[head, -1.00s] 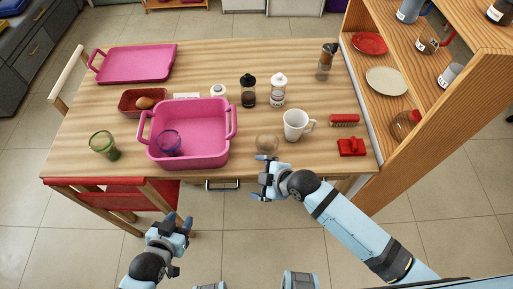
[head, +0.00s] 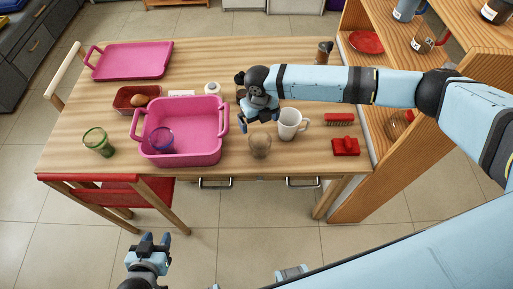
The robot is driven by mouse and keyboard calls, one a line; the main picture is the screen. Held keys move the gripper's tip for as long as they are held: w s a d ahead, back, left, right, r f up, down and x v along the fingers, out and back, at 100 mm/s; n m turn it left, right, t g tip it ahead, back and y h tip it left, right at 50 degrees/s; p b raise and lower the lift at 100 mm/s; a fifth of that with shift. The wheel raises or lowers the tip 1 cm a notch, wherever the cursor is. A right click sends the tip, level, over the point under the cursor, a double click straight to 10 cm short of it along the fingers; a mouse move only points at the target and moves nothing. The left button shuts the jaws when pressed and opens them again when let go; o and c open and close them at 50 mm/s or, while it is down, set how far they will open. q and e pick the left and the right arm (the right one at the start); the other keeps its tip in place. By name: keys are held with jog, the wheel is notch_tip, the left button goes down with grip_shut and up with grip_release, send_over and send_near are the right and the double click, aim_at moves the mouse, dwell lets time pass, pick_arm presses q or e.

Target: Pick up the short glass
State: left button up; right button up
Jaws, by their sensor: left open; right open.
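A short clear glass (head: 260,145) stands upright near the table's front edge, between the pink bin and a white mug (head: 291,124). My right gripper (head: 260,121) is open and empty, pointing down just behind and above the glass in the picture; I cannot tell the exact gap. My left gripper (head: 158,240) is open and empty, low in front of the table. A taller green glass (head: 98,143) stands at the table's left front.
A red brush (head: 339,119) and a red object (head: 345,147) lie right of the mug. A pink tray (head: 130,60) and a red-brown container (head: 125,106) are at the left. A wooden shelf (head: 360,195) borders the right. My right arm hides the table's back right.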

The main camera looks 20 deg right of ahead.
jog(key=b, duration=0.7)
send_near(260, 143)
jog(key=s+a, duration=0.1)
jog(key=s, duration=0.2)
jog(key=f+b, duration=0.2)
jog(key=f, duration=0.1)
jog(key=f+b, duration=0.2)
jog(key=shift+w+f+b, duration=0.2)
jog(key=shift+f+b, duration=0.15)
jog(key=shift+f, duration=0.2)
jog(key=shift+c, duration=0.5)
jog(key=c, duration=0.7)
jog(key=shift+c, duration=0.6)
jog(key=shift+r, duration=0.25)
